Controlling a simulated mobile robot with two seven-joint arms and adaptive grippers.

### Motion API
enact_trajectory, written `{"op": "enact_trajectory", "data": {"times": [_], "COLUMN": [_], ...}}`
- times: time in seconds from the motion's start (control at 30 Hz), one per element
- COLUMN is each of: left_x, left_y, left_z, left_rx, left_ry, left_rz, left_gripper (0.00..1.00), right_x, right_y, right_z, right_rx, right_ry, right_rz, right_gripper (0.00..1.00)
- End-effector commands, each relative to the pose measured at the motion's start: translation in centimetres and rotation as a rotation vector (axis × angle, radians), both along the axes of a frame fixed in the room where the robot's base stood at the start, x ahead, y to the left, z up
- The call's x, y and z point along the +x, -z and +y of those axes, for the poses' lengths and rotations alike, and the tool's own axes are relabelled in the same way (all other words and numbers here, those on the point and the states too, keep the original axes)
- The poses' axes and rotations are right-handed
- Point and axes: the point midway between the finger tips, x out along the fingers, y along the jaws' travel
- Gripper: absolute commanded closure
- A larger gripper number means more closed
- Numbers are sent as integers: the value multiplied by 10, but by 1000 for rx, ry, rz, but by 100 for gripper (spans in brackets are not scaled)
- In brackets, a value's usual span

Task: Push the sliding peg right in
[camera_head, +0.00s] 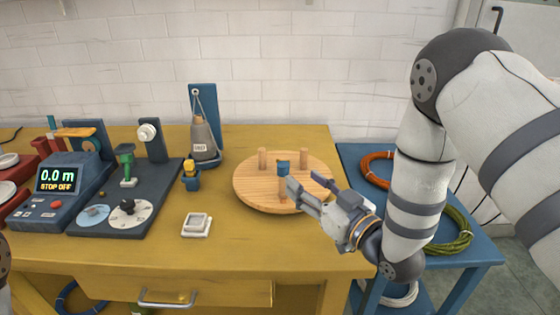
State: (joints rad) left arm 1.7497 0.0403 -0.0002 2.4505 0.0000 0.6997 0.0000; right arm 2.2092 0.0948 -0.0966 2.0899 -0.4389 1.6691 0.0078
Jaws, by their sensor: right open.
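A round wooden board (256,195) lies on the yellow table and carries upright wooden pegs. One peg (263,158) stands at the back left and another (306,161) at the back right. A front peg (282,188) stands close to my right gripper, partly hidden by it. A blue cylindrical piece (283,167) shows just above or behind the front peg; I cannot tell whether they are joined. Which peg slides is not clear. My right gripper (304,183) is open and empty over the board's right front, its left finger beside the front peg. My left gripper is not in view.
A white square dish (196,225) and a small blue pot (191,180) stand left of the board.

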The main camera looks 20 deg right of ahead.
Motion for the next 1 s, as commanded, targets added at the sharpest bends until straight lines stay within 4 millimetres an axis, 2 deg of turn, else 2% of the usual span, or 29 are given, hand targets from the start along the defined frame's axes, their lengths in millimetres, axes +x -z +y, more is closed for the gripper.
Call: {"op": "enact_trajectory", "data": {"times": [0.1, 0.3, 0.43, 0.7, 0.77, 0.9, 1.0], "left_x": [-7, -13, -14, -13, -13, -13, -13], "left_y": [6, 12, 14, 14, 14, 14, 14], "left_z": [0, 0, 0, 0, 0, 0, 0], "left_rx": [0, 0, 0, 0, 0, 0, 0], "left_ry": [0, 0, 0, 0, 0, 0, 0], "left_rz": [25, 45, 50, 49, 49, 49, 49], "left_gripper": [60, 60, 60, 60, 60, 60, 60], "right_x": [31, 71, 83, 86, 86, 85, 85], "right_y": [5, 6, 4, 2, 2, 2, 2], "right_z": [10, 23, 27, 27, 27, 27, 27], "right_rx": [-2, -1, -1, -1, -1, -1, -1], "right_ry": [-2, 1, 1, 1, 1, 2, 2], "right_rz": [5, 7, 7, 5, 5, 5, 6], "right_gripper": [55, 55, 55, 55, 67, 99, 100]}}
